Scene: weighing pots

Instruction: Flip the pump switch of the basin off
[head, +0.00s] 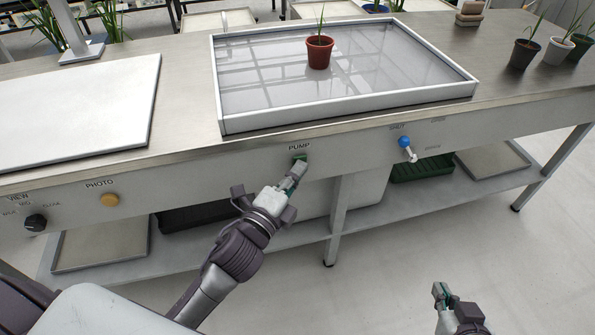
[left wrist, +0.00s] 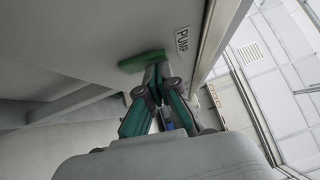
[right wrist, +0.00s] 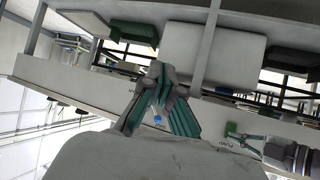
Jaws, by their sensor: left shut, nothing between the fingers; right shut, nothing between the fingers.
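The pump switch (head: 302,158) is a green piece on the bench's front panel below the PUMP label, mostly hidden by my left gripper in the head view. It shows as a green bar in the left wrist view (left wrist: 138,62). My left gripper (head: 297,170) is shut and empty, its fingertips at the switch; I cannot tell whether they touch it. The basin (head: 350,109) is a shallow white-rimmed tray of water above the switch, with a plant in a red pot (head: 319,53) in it. My right gripper (head: 440,290) is shut and empty, low in front of the bench.
A blue-tipped valve lever (head: 405,142) labelled SHUT is right of the switch. Several potted plants (head: 524,53) stand at the right. The floor before the bench is clear.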

